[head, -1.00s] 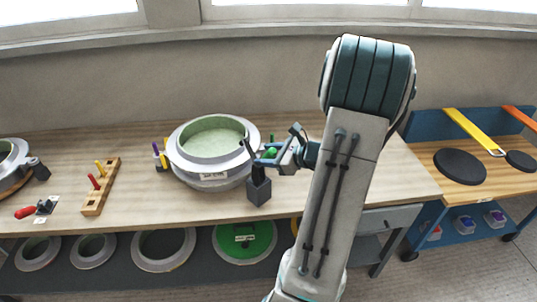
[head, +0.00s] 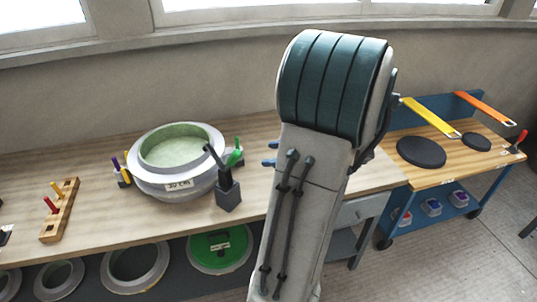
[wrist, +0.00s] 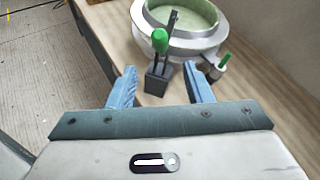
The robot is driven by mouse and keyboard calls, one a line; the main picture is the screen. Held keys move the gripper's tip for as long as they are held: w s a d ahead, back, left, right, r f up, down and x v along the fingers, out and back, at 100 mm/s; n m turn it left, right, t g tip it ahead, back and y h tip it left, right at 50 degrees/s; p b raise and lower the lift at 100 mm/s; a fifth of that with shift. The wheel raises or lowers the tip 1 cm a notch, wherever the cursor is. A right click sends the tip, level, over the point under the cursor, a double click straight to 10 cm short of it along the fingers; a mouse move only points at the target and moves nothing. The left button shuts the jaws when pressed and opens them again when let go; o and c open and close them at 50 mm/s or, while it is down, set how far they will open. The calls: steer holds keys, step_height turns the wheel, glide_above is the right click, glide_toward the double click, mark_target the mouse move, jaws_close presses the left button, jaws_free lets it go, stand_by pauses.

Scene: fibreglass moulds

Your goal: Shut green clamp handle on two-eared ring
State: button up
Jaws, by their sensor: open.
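The two-eared ring (head: 150,185) is a pale grey round mould on the wooden table, with a pale green inside. At its right side in the head view a green clamp handle (head: 238,142) sticks up. It also shows in the wrist view (wrist: 224,61), slanting up from the clamp beside the ring's rim, apart from my right finger. My gripper (wrist: 159,76) is open and empty, its blue fingers apart above the table. In the head view my gripper (head: 269,155) shows only as blue tips right of the ring; my arm hides the rest.
A dark pot (head: 228,196) with a black rod and a green-headed tool stands in front of the clamp; it shows between my fingers in the wrist view (wrist: 156,82). Purple and yellow handles (head: 120,170) are on the ring's left. A wooden peg block (head: 60,215) lies further left.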

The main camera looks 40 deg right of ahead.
steer(key=shift+f, duration=0.1)
steer(key=c, duration=0.6)
steer(key=shift+s+d+f+b, duration=0.15)
steer(key=shift+f+b, duration=0.15)
steer(key=shift+b, duration=0.3)
jaws_close()
steer(key=t+y+b, duration=0.1)
steer(key=b, duration=1.3)
glide_toward(231, 163)
step_height(231, 163, down, 4)
steer(key=w+d, duration=0.1)
steer(key=w, duration=0.1)
steer(key=shift+w+a+r+p, duration=0.2)
steer(key=shift+w+a+r, duration=0.25)
steer(key=shift+w, duration=0.2)
steer(key=shift+w+a+r+p, duration=0.2)
steer(key=shift+w+a+r, duration=0.15)
steer(key=shift+w, duration=0.3)
